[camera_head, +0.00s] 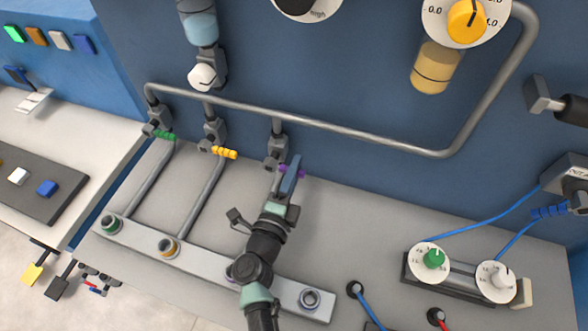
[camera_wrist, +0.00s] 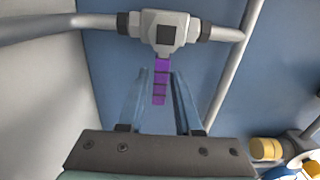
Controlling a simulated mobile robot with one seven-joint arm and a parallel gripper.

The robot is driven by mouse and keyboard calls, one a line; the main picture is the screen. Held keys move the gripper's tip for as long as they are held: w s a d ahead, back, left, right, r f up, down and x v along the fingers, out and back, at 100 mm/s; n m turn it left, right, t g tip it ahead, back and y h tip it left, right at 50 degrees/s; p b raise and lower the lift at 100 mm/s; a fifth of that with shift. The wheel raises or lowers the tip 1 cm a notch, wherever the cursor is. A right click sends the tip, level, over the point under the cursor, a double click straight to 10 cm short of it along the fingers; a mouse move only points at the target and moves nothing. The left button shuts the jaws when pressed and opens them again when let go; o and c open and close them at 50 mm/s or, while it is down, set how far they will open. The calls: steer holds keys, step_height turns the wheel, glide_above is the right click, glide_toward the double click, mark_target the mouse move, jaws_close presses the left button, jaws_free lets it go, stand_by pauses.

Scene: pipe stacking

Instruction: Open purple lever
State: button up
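The purple lever (camera_wrist: 161,82) sticks out from a grey valve (camera_wrist: 164,32) on the pipe, in the middle of the wrist view. My gripper (camera_wrist: 161,75) has one finger on each side of it, with a narrow gap visible on both sides, so it is open around the lever. In the head view my gripper (camera_head: 297,160) covers most of the purple lever (camera_head: 282,169), and only small purple bits show on either side of the fingers. The valve (camera_head: 277,146) sits behind it on a branch of the grey pipe. Contact with the lever cannot be seen.
A green lever (camera_head: 164,135) and a yellow lever (camera_head: 224,152) stand to the left on similar valves. The grey pipe (camera_head: 330,127) runs along the blue wall. A bar with ring sockets (camera_head: 205,262) lies below. Dials (camera_head: 430,262) and blue cables stand at right.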

jaws_close()
stand_by(1.1)
